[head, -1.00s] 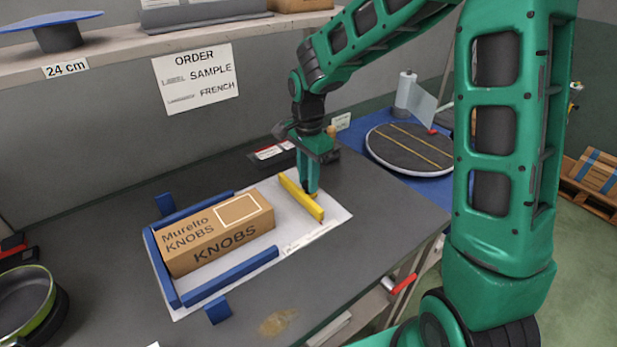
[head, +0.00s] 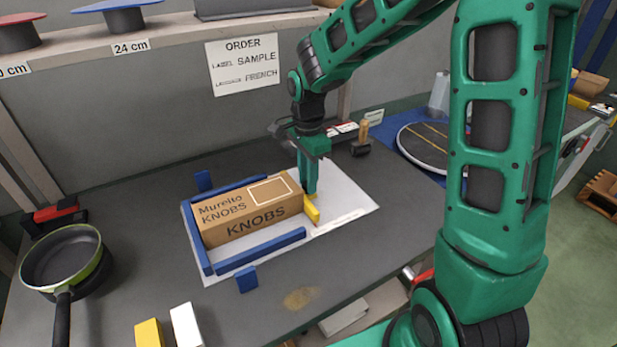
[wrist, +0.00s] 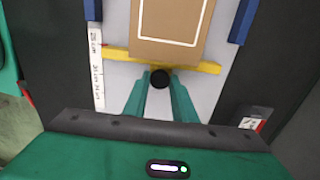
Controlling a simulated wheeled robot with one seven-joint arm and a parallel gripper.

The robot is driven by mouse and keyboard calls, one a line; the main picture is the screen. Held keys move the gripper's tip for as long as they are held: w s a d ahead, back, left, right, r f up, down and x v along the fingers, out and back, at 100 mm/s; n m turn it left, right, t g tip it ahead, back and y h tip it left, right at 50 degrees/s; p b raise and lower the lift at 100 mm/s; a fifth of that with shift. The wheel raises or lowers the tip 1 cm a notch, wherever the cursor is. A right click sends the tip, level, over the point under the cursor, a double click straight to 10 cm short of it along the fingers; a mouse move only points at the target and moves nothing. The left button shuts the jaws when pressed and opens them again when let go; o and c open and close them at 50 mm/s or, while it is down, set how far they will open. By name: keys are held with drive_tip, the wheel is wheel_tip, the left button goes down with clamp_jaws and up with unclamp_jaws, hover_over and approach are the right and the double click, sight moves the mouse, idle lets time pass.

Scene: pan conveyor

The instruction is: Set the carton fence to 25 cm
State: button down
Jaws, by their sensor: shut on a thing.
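The carton fence, a yellow bar (head: 312,211), stands on a white sheet (head: 345,203) at the right end of the brown KNOBS carton (head: 250,213). My gripper (head: 309,192) points down, shut on the fence's dark round knob (wrist: 160,79). In the wrist view the yellow fence (wrist: 118,55) lies right along the carton's end (wrist: 165,50), with no clear gap. A white scale strip (wrist: 98,85) runs past the fence's left end; its small numerals are hard to read. In the head view my gripper hides part of the fence.
Blue rails (head: 260,252) frame the carton's other sides. A frying pan (head: 65,260) stands at left, with yellow and white blocks (head: 186,326) at the front. A dark-headed tool (head: 361,143) and a round turntable (head: 430,148) lie to the right.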

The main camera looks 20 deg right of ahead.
drive_tip(key=c, duration=1.4)
unclamp_jaws()
drive_tip(key=shift+w+a+r, duration=0.1)
drive_tip(key=shift+w, duration=0.2)
drive_tip(key=shift+c, duration=0.2)
drive_tip(key=shift+s, duration=0.1)
wheel_tip(320, 180, up, 11)
drive_tip(key=s+d+f+n, duration=0.1)
drive_tip(key=s+d+n, duration=0.2)
drive_tip(key=s+d, duration=0.3)
drive_tip(key=s+d+n, duration=0.3)
drive_tip(key=s+d, duration=0.3)
drive_tip(key=s, duration=0.7)
drive_tip(key=s+d+f+n, duration=0.1)
drive_tip(key=s+d+n, duration=0.2)
drive_tip(key=s+d, duration=0.3)
drive_tip(key=s, duration=0.4)
drive_tip(key=shift+s+f+n, duration=0.2)
drive_tip(key=shift+f+n, duration=0.15)
drive_tip(key=shift+n, duration=0.05)
